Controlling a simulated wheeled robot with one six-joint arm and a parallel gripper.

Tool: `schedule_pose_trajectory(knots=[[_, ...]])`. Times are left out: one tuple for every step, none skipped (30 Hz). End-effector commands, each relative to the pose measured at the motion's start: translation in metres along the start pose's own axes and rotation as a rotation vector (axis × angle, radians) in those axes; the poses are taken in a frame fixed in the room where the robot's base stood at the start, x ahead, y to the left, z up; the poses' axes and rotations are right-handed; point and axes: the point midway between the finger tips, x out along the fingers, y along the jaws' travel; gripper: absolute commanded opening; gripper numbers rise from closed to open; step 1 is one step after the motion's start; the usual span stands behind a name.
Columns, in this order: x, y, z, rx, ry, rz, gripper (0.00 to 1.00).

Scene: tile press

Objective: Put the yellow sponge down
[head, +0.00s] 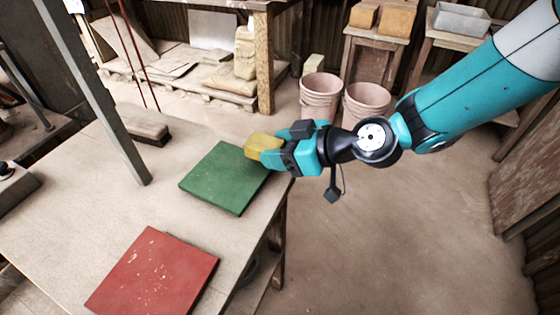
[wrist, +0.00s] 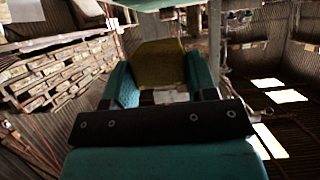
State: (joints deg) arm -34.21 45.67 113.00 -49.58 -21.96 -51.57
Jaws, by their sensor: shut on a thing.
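The yellow sponge (head: 261,145) is at the tip of my gripper (head: 270,150), which is shut on it. In the head view the sponge shows over the upper right part of the green square (head: 222,178). I cannot tell whether the sponge touches the green square or is held above it. In the wrist view the sponge (wrist: 160,65) sits between the two teal fingers of my gripper (wrist: 158,75). The fingers hide the sponge's right end in the head view.
A red square (head: 153,273) lies nearer on the table (head: 85,215). A brush (head: 149,132) lies at the back of the table, and a grey post (head: 98,95) rises left of the green square. Two pink buckets (head: 320,98) stand on the floor beyond.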

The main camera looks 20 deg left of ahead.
Motion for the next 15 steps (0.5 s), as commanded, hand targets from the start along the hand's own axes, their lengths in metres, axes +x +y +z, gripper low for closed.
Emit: schedule_pose_trajectory(knots=[[0.001, 0.0, 0.003, 0.001, 0.0, 0.0, 0.1], [0.003, 0.0, 0.005, 0.002, 0.0, -0.001, 0.1], [0.005, 0.0, 0.011, 0.002, -0.002, -0.002, 0.1], [0.007, -0.001, 0.015, 0.003, -0.002, -0.002, 0.1], [0.009, 0.0, 0.019, 0.004, -0.002, -0.002, 0.1], [0.011, 0.0, 0.025, 0.003, -0.001, -0.001, 0.1], [0.013, 0.0, 0.029, 0.002, -0.001, -0.001, 0.1], [0.015, 0.0, 0.031, 0.002, -0.001, -0.001, 0.1], [0.016, 0.0, 0.034, 0.002, -0.001, -0.001, 0.1], [0.017, 0.0, 0.036, 0.001, 0.0, 0.0, 0.1], [0.017, 0.0, 0.037, 0.0, 0.0, 0.0, 0.1], [0.017, 0.0, 0.037, -0.001, 0.001, 0.001, 0.1], [0.017, 0.0, 0.037, -0.001, 0.001, 0.001, 0.1], [0.017, 0.0, 0.037, -0.001, 0.001, 0.001, 0.1], [0.017, 0.0, 0.037, -0.001, 0.001, 0.0, 0.1]])
